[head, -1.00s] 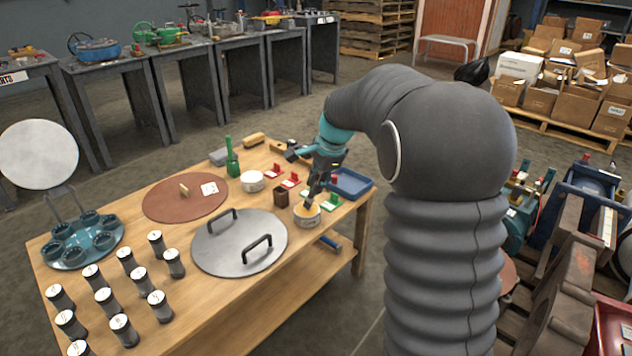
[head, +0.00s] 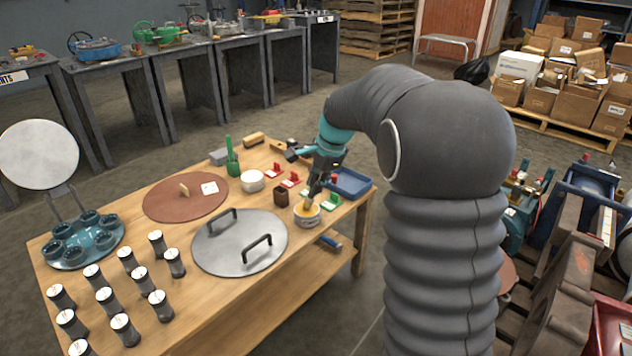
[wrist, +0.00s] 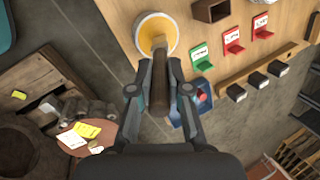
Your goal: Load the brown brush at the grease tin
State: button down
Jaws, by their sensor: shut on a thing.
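The grease tin (head: 306,216), a round pale tin with yellow grease, stands near the right end of the wooden bench. It also shows at the top of the wrist view (wrist: 142,28). My gripper (wrist: 160,92) is shut on the brown brush (wrist: 158,85), whose dark handle runs between the fingers. The brush's pale head points into the tin, over or in the yellow grease; I cannot tell how deep. In the head view my gripper (head: 317,186) is just above the tin, and the brush is mostly hidden.
A brown open box (head: 281,197), red and green card stands (head: 330,202) and a blue tray (head: 350,182) stand close around the tin. A grey lid with two handles (head: 240,243) lies to the left. Several dark cylinders (head: 123,330) fill the front left.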

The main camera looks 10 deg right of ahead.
jog(key=shift+r+p, duration=3.25)
jog(key=shift+r, duration=0.25)
